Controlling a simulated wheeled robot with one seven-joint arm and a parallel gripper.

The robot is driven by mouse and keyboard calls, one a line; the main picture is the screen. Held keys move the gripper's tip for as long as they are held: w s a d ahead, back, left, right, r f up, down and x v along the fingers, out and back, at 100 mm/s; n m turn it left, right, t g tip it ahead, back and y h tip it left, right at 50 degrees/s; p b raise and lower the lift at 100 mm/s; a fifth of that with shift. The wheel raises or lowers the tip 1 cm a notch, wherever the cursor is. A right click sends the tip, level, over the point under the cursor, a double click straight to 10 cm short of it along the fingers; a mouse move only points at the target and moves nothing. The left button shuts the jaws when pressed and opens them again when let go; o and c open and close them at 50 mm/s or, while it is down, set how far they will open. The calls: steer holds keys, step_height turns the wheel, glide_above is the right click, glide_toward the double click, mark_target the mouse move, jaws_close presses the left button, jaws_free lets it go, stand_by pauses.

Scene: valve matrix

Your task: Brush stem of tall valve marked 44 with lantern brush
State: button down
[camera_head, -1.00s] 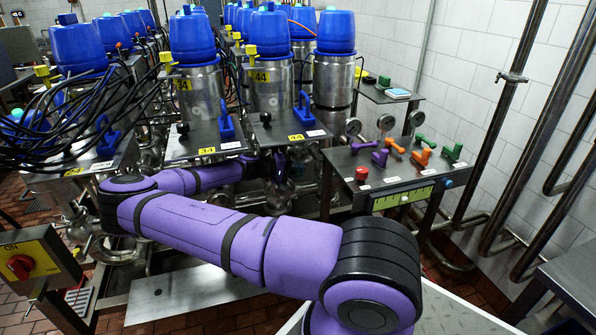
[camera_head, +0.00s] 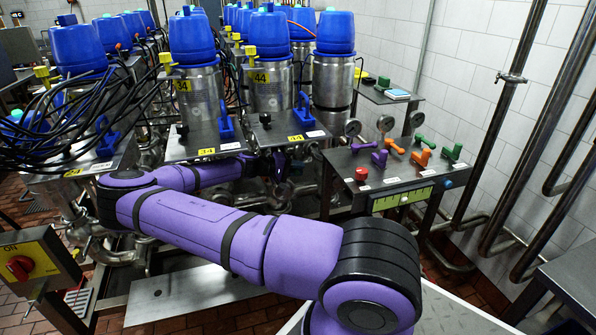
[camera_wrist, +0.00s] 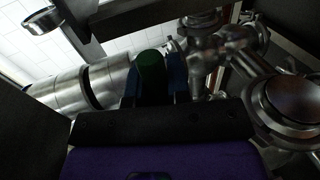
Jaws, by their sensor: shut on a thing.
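The tall valve marked 44 (camera_head: 270,95) is a steel cylinder with a blue cap and a yellow 44 tag, behind a steel plate that also bears a 44 label (camera_head: 296,138).
The valve marked 34 (camera_head: 198,95) stands just left of 44. A console (camera_head: 375,165) with coloured handles and a red button is to the right. Blue brackets stand on the plates above my arm. A round steel fitting (camera_wrist: 290,100) is close at the wrist view's right.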

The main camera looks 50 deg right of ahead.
steer(key=shift+s+d, duration=0.1)
steer(key=shift+s, duration=0.05)
stand_by(0.3)
steer(key=shift+s, duration=0.1)
steer(key=s+a, duration=0.6)
steer(key=s, duration=0.5)
steer(key=shift+a, duration=0.35)
stand_by(0.6)
steer(key=shift+w+f, duration=0.1)
steer(key=shift+w, duration=0.1)
